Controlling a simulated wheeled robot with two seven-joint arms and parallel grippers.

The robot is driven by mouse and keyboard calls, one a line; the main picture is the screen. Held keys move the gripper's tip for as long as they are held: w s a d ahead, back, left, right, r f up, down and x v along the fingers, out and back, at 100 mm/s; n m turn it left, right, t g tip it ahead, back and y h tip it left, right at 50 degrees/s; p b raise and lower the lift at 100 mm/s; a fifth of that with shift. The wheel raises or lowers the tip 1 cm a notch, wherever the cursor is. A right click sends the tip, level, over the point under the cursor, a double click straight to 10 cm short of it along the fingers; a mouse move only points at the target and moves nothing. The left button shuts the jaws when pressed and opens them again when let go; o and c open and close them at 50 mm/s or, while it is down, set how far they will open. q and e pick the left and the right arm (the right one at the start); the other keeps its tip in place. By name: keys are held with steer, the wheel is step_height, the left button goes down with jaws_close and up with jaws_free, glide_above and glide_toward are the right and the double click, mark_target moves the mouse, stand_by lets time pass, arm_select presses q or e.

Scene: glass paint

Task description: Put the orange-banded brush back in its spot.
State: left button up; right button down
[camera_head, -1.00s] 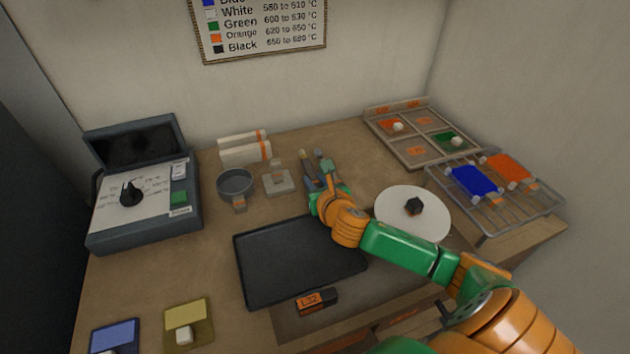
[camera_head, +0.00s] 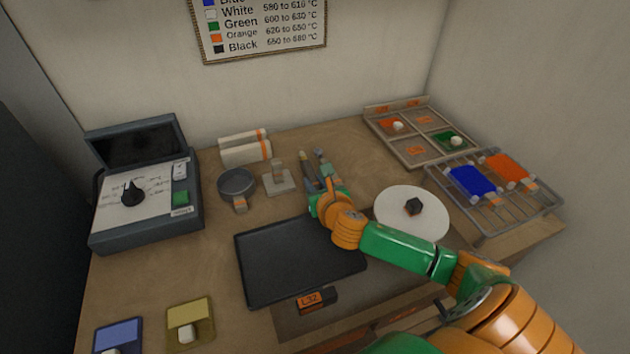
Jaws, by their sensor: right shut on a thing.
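My right gripper (camera_head: 323,176) is at the back middle of the table, behind the black tray (camera_head: 290,262), its arm coming in from the lower right. It is shut on a slim thing, likely the orange-banded brush, mostly hidden by the gripper and small in this view. A thin light-tipped stick (camera_head: 304,159) shows just left of the fingers. I cannot tell whether it is the held brush or a separate one, nor whether the held thing touches the table. The brush's spot cannot be made out. My left gripper is not in view.
A round pan (camera_head: 237,183) and a small stand (camera_head: 279,181) are left of the gripper. A white disc (camera_head: 405,228) with a dark block is to the right. A wire rack (camera_head: 533,208), partitioned tray (camera_head: 424,157) and control box (camera_head: 150,220) stand at the sides.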

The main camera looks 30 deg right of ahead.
steer(key=shift+f, duration=0.3)
stand_by(0.5)
steer(key=c, duration=0.6)
jaws_free()
